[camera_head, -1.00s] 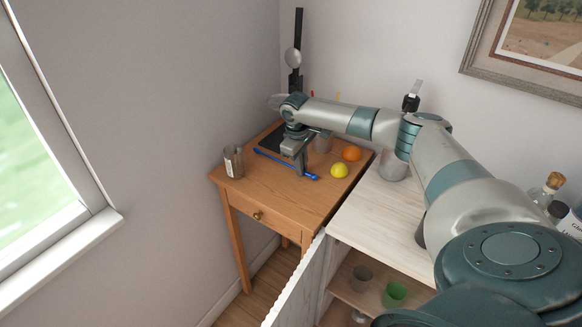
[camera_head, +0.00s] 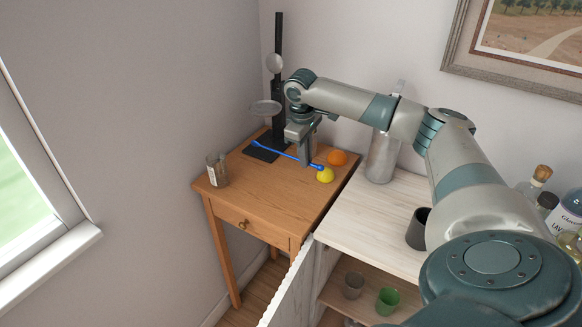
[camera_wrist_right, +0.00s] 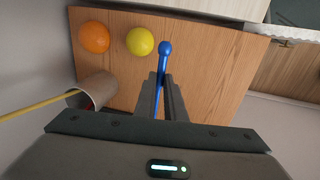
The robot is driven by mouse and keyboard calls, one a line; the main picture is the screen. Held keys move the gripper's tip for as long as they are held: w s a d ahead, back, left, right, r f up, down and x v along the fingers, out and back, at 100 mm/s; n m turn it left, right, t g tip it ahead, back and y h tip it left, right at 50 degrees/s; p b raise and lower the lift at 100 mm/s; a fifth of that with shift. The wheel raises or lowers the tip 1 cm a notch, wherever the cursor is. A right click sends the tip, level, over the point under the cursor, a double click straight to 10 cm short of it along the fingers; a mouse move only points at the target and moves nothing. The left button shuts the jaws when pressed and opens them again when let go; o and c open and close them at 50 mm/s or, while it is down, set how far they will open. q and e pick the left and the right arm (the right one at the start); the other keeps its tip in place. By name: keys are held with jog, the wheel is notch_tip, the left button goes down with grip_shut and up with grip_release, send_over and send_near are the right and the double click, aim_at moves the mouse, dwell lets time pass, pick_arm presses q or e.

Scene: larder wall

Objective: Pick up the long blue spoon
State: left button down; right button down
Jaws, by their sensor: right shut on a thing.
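The long blue spoon (camera_head: 275,149) is held above the wooden table, its length running from the black stand's base toward the lemon. In the right wrist view, its blue rounded end (camera_wrist_right: 165,48) points away from me between the fingers. My right gripper (camera_head: 306,161) is shut on the spoon; in the wrist view, its two fingers (camera_wrist_right: 160,85) close around the shaft. Part of the shaft is hidden by the fingers. My left gripper is not in view.
A lemon (camera_head: 325,175) and an orange (camera_head: 337,158) lie on the table (camera_head: 270,197) beside the spoon. A glass jar (camera_head: 217,172) stands at the left edge and a tall black stand (camera_head: 278,60) at the back. A cup (camera_wrist_right: 97,88) holds a yellow stick. A pale pitcher (camera_head: 382,158) stands right.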

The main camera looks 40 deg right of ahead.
jog(key=s+d+r, duration=0.1)
jog(key=s+r+b, duration=0.1)
jog(key=s, duration=0.1)
jog(key=s+d+r, duration=0.1)
jog(key=s, duration=0.1)
jog(key=shift+d+r, duration=0.2)
jog(key=shift+d, duration=0.15)
dwell(0.3)
